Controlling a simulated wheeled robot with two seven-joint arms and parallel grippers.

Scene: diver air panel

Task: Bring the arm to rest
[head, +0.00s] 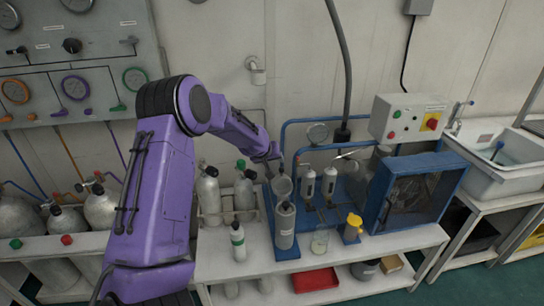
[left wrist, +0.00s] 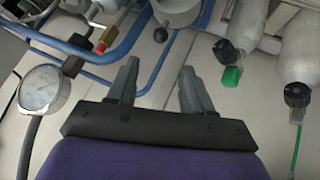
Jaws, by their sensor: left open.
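My left arm (head: 163,190) is purple and comes in from the left in the head view. It bends at a raised elbow and reaches back over the bench toward the blue compressor stand. My right gripper is not in view.
Grey cylinders (head: 209,195) stand left of the blue stand (head: 287,253); two show upside down in the wrist view, one with a green cap (left wrist: 231,77). A gauge (left wrist: 43,90) and blue pipes (left wrist: 95,50) are close to the gripper. A red tray (head: 315,280) sits below.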

